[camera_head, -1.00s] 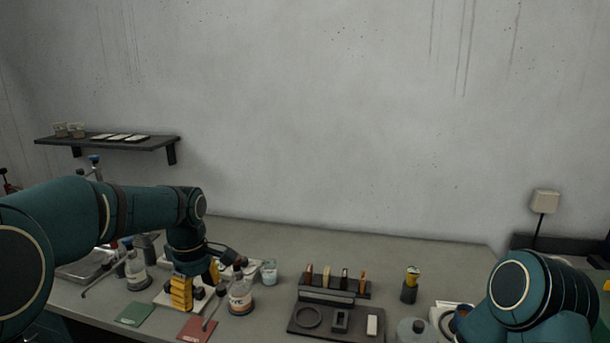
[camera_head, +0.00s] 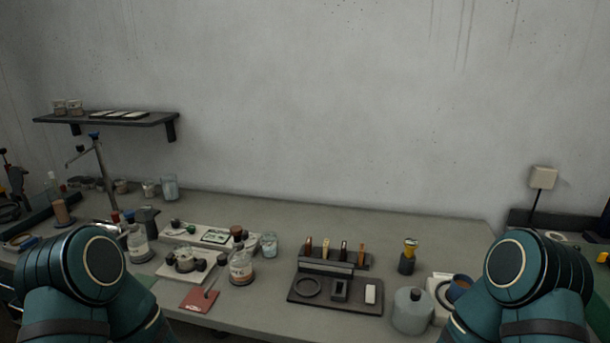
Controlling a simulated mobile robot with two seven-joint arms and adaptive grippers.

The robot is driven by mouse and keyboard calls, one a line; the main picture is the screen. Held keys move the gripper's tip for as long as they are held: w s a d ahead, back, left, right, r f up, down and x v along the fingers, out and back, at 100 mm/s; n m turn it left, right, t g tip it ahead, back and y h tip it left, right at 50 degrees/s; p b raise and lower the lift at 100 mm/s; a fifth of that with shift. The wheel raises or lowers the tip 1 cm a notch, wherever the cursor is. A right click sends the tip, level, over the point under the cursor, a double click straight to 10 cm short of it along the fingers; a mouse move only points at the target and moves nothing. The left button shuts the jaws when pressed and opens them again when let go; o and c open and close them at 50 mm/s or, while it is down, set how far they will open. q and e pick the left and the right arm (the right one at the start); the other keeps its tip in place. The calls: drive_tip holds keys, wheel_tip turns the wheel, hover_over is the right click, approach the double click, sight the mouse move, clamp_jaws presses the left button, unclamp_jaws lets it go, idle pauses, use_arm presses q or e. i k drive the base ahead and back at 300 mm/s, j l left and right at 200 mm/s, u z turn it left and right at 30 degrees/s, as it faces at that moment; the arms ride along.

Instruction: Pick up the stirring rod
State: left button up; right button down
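I cannot make out the stirring rod for certain. A thin grey rod-like piece (camera_head: 211,284) leans at the edge of the red mat (camera_head: 197,301), near the small white plate with dark knobs (camera_head: 184,264); it is too small to identify. Only the teal links of both my arms show, at the bottom left and bottom right. Neither gripper is in the picture, so what they hold is hidden.
A brown-capped bottle (camera_head: 241,268) and a glass beaker (camera_head: 269,245) stand near the plate. A dark rack (camera_head: 334,264) holds several upright tools at centre. A grey round jar (camera_head: 411,311) stands right. A metal stand (camera_head: 100,165) rises at left. Bench space behind the rack is clear.

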sight(114, 215)
drive_tip(key=u, duration=1.2)
